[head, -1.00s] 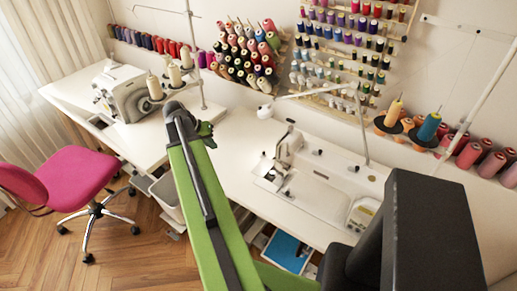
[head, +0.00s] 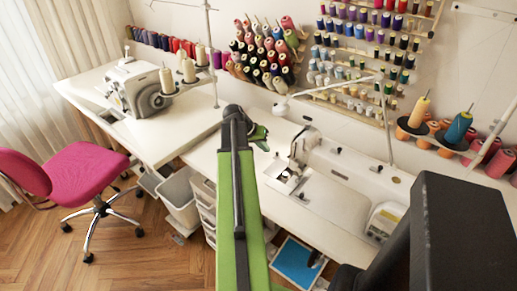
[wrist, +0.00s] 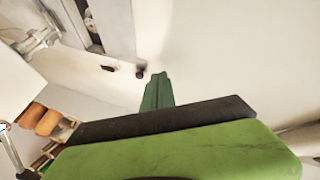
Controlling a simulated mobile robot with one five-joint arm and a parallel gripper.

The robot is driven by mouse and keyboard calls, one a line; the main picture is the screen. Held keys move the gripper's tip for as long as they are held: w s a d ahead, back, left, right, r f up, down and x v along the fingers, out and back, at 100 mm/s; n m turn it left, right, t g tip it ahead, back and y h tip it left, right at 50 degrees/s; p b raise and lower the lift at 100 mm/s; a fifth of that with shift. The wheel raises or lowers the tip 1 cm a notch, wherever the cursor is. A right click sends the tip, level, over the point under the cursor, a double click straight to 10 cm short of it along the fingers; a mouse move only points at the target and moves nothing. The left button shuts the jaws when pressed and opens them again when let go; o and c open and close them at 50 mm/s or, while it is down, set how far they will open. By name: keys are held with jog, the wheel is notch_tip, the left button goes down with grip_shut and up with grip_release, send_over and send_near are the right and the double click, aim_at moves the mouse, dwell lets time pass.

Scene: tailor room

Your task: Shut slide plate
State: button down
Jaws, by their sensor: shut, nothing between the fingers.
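The sewing machine (head: 335,185) is white and set into the right-hand table, with its needle end at the left. A small metallic slide plate (head: 284,184) lies at that end of the bed; how far open it is cannot be told. My gripper (head: 259,138) has green fingers and hangs up and left of the plate in the head view, not visibly touching it. In the wrist view my gripper (wrist: 157,90) is shut and empty. Part of what looks like the machine (wrist: 110,25) shows at upper left there; the plate cannot be made out.
Another white machine (head: 138,88) stands on the left table. A thin stand pole (head: 388,125) rises behind the near machine. Thread racks (head: 365,45) fill the wall. A pink chair (head: 85,180) and bins (head: 180,195) stand at left. Bare tabletop (head: 225,160) lies left of the machine.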

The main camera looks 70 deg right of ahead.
aim_at(276, 164)
jog(key=shift+s+d+f, duration=0.1)
jog(key=shift+s, duration=0.55)
jog(key=shift+s+d+f, duration=0.1)
jog(key=shift+s, duration=0.5)
jog(key=s, duration=0.1)
jog(key=s+a, duration=0.1)
jog(key=s, duration=0.3)
jog(key=shift+a, duration=0.25)
